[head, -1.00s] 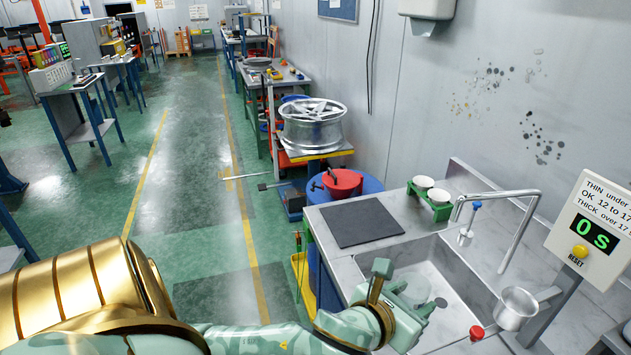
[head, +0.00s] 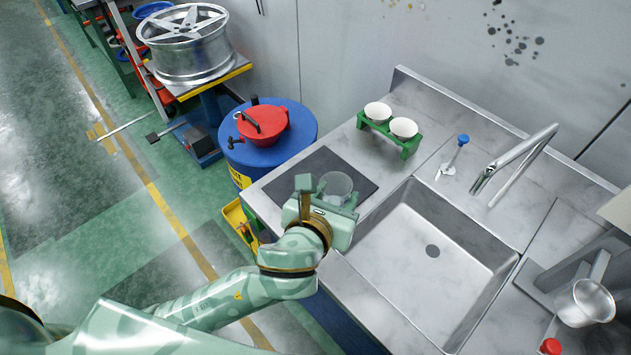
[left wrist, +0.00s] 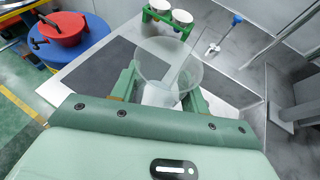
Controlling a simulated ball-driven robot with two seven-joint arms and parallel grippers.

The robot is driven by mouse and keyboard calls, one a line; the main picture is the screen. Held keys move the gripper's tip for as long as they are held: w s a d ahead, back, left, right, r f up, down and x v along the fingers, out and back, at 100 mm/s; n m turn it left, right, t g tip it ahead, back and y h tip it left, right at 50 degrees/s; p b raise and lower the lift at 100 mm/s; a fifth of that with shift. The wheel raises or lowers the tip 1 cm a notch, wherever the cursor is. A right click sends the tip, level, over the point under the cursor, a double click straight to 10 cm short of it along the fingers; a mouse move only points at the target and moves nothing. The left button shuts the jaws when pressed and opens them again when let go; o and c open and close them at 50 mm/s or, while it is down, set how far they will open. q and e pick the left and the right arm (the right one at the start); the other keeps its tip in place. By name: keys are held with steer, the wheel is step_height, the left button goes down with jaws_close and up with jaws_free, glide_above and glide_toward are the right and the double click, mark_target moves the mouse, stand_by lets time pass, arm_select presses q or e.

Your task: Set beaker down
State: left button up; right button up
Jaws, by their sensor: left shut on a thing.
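A clear, translucent beaker (head: 336,186) is held upright by my left gripper (head: 328,196). In the left wrist view the beaker (left wrist: 168,65) sits between the two green fingers of the left gripper (left wrist: 160,92), which are shut on it. In the head view the beaker is over the near right part of a dark grey mat (head: 290,175) on the steel counter, beside the sink. The mat (left wrist: 100,72) also shows to the left of the beaker in the left wrist view. Whether the beaker's base touches the mat is hidden by the gripper. My right gripper is not in view.
The sink (head: 440,235) lies right of the mat. A green stand (head: 388,137) with two white cups stands behind. A blue-handled tool (head: 452,160) and a tap (head: 515,160) are farther right.

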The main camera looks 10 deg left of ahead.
arm_select(q)
steer(key=shift+w+d+f, duration=0.1)
steer(key=shift+w+d, duration=0.15)
steer(key=shift+d, duration=0.1)
steer(key=w+a+f+b, duration=0.1)
steer(key=w+a+f, duration=0.1)
steer(key=w+f, duration=0.1)
steer(key=w+a+f+b, duration=0.2)
steer(key=w+a+f, duration=0.1)
steer(key=w+a+f+b, duration=0.2)
steer(key=w, duration=0.1)
steer(key=shift+w+a+f, duration=0.2)
steer(key=shift+w+f, duration=0.15)
steer(key=shift+f, duration=0.05)
steer(key=shift+w+a+f, duration=0.15)
steer(key=shift+f, duration=0.1)
step_height(320, 180, down, 4)
steer(key=b, duration=0.2)
steer(key=shift+w+a+r+b, duration=0.1)
steer(key=shift+a+b, duration=0.05)
steer(key=shift+b, duration=0.15)
steer(key=shift+r, duration=0.2)
steer(key=shift+f, duration=0.1)
